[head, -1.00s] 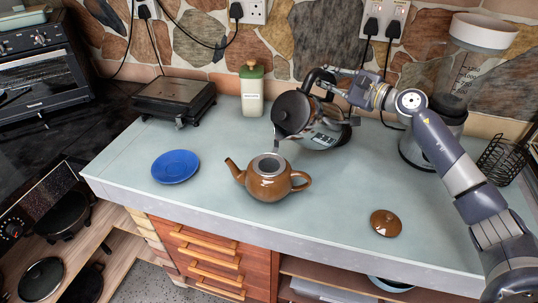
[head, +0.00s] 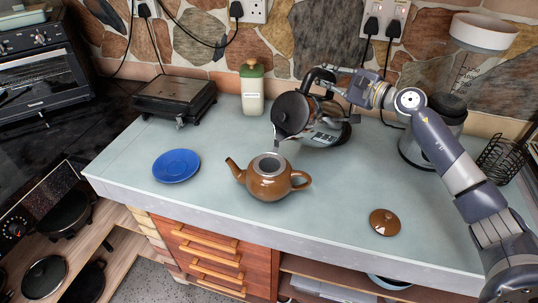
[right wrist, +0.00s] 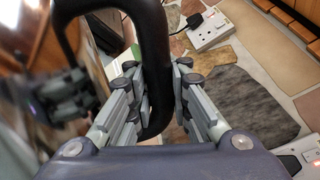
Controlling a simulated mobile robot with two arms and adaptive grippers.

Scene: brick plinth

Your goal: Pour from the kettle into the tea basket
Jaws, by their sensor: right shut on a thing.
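The spout is above and just right of the basket. No stream of water can be made out. My right gripper (head: 345,86) is shut on the kettle's black handle (right wrist: 155,60), which shows between the fingers in the right wrist view (right wrist: 157,95). My left gripper is not in view.
The brown teapot lid (head: 384,222) lies on the counter (head: 330,220) at right. A blue saucer (head: 176,166) is at left. A green-topped bottle (head: 252,90), a black grill (head: 176,98) and a blender (head: 440,130) stand behind. The counter's front is mostly clear.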

